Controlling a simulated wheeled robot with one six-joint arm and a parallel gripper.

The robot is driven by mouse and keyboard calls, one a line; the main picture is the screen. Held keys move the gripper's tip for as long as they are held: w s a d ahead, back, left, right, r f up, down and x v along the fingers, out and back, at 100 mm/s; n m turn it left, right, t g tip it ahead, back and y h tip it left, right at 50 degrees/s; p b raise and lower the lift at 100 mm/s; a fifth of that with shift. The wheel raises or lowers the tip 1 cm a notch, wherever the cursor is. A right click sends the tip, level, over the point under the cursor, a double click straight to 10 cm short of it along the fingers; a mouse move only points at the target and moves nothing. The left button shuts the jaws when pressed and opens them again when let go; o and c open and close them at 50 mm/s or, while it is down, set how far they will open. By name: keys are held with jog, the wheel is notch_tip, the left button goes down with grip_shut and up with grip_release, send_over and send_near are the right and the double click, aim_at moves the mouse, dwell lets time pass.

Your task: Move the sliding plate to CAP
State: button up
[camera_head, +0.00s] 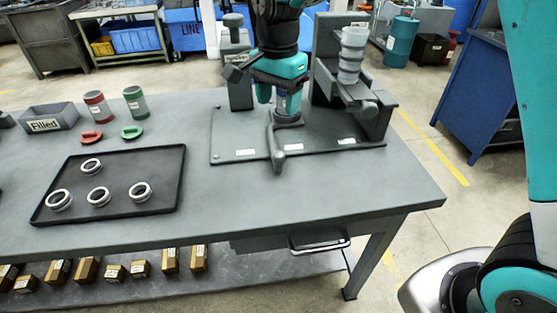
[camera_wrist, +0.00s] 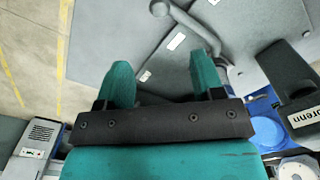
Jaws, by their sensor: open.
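The ring grinder's grey base plate (camera_head: 232,140) lies on the table and carries several small white labels, too small to read. I cannot tell which part is the sliding plate or where CAP is. A grey lever with a rounded end (camera_head: 279,158) projects over the plate's front edge; it also shows in the wrist view (camera_wrist: 188,22). My gripper (camera_head: 276,99) is over the rear middle of the base plate, beside the lever's pivot. In the wrist view my gripper (camera_wrist: 161,72) has its teal fingers apart with nothing seen between them. My arm hides part of the grinder.
A grey upright with stacked light rings (camera_head: 352,55) stands right of my gripper, and a grey post (camera_head: 237,85) stands left. A black tray (camera_head: 118,208) holds several rings. A grey bin (camera_head: 48,117) and two cans stand behind it. The table's front right is clear.

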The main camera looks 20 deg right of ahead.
aim_at(278, 152)
notch_tip(278, 152, down, 16)
jog(key=shift+r+p, duration=0.1)
jog(key=shift+p, duration=0.45)
grip_shut()
jog(key=shift+a, duration=0.1)
